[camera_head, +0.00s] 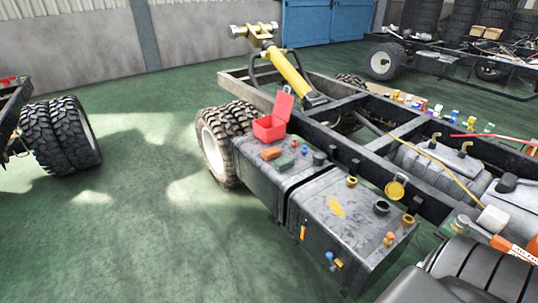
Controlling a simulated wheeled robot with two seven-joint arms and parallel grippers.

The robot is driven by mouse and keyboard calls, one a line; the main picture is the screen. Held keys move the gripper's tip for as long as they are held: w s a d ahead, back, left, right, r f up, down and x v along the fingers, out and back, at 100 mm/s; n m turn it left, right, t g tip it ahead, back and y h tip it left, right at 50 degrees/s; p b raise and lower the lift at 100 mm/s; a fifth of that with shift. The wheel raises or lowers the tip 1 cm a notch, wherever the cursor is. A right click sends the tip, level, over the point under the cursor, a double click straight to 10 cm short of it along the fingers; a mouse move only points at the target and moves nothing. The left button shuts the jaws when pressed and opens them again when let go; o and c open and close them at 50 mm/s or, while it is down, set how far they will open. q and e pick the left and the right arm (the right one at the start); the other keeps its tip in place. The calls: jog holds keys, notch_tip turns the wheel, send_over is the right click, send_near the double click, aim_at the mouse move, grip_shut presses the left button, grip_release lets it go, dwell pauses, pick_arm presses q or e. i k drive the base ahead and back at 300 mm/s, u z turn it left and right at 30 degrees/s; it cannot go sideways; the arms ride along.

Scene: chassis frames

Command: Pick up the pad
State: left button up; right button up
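On top of the dark grey metal box on the side of the chassis lie a small flat green piece (284,162) and an orange block (271,153). Either could be the pad; at this size I cannot tell which. Both lie close together, in front of an open red box (270,128) with its lid raised. Neither of my grippers can be made out in this view.
Small red and blue items and a dark cup (319,158) stand close to the pieces. A second dark tank (345,205) with brass fittings is nearer. A yellow cylinder (290,72) rises behind. Green floor (130,230) is clear at left.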

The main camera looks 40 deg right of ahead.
aim_at(285, 163)
jog(key=z, duration=1.25)
